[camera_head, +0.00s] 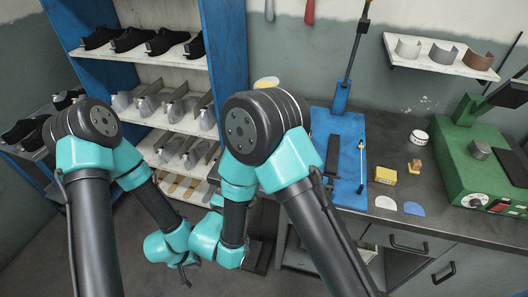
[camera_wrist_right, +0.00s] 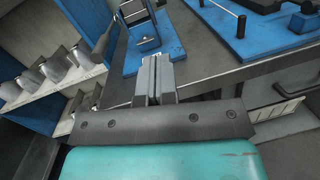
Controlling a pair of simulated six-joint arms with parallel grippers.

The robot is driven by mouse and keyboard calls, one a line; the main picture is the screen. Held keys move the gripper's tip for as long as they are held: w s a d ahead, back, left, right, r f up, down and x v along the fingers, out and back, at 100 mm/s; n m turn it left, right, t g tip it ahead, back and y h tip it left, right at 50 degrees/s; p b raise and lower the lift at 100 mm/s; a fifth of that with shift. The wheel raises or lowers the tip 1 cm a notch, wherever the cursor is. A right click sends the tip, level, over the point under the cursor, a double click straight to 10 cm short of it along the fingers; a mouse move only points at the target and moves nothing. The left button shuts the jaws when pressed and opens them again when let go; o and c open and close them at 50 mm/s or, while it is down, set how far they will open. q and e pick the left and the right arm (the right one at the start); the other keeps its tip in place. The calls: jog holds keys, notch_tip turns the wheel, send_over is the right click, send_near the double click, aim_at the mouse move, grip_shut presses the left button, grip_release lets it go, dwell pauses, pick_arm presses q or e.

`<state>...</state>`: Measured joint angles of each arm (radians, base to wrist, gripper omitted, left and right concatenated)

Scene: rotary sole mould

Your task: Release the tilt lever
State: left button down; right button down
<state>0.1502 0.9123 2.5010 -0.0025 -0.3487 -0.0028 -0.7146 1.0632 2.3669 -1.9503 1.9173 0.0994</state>
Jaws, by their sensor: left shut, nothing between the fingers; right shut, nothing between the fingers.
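A blue base plate (camera_head: 342,180) lies on the workbench in the head view, with a thin upright lever (camera_head: 362,158) with a pale top on its right part. In the right wrist view a short dark lever (camera_wrist_right: 241,26) stands on a blue plate (camera_wrist_right: 262,42). I cannot tell for certain which part is the tilt lever. My right gripper (camera_wrist_right: 154,62) is shut and empty, below a separate blue fixture (camera_wrist_right: 140,62) and apart from the lever. My left gripper (camera_head: 186,274) is low in the head view, shut, small and far from the bench.
Shelves (camera_head: 155,55) with dark shoes and grey moulds stand at the left. A green machine (camera_head: 475,155) sits at the bench's right end. A yellow box (camera_head: 385,175) and a white tin (camera_head: 418,138) stand right of the blue plate. The bench front edge lies between.

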dwell(0.3)
jog(key=r+x, duration=0.2)
jog(key=x, duration=1.1)
jog(key=shift+s+r, duration=0.2)
jog(key=shift+r, duration=0.2)
